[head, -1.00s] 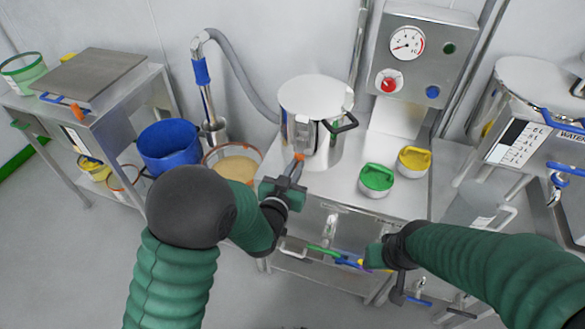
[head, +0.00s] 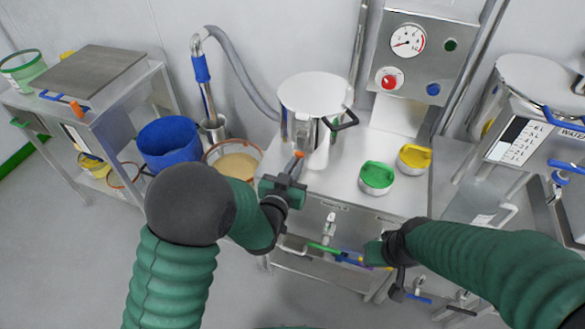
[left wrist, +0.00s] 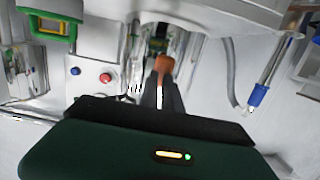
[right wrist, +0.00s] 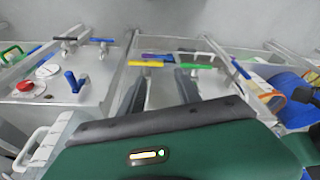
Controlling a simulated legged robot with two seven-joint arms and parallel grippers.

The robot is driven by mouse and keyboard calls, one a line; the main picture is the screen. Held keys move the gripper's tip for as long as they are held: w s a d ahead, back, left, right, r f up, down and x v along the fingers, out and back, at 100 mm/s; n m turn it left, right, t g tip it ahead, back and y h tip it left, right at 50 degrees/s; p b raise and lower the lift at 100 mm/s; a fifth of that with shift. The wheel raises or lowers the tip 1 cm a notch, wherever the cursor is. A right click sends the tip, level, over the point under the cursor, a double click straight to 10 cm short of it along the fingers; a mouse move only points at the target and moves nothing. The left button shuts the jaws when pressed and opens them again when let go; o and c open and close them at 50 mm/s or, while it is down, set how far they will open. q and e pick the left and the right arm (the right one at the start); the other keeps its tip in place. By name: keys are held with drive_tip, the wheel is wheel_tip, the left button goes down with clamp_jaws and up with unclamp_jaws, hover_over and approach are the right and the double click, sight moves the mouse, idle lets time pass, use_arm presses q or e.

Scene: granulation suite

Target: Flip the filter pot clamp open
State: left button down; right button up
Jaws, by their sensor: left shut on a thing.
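The steel filter pot (head: 309,97) stands on the steel bench with its round lid on. My left gripper (head: 296,165) is in front of the pot, shut on the orange-tipped clamp handle (head: 299,154). In the left wrist view the orange handle (left wrist: 163,64) sits at the fingertips, just in front of the pot's dark front opening. A pale plate (head: 320,150) stands out low at the pot's front; where it joins the clamp is too small to tell. My right gripper (head: 374,254) is lower, at the bench front; its fingers (right wrist: 165,85) are apart and empty.
Green (head: 376,176) and yellow (head: 415,157) lidded tins stand right of the pot. A control box (head: 410,60) rises behind. A bowl of tan powder (head: 236,160) and a blue tub (head: 167,145) are at left. Coloured handles (head: 335,256) lie below the bench front.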

sight(300, 152)
drive_tip(key=shift+c, duration=0.2)
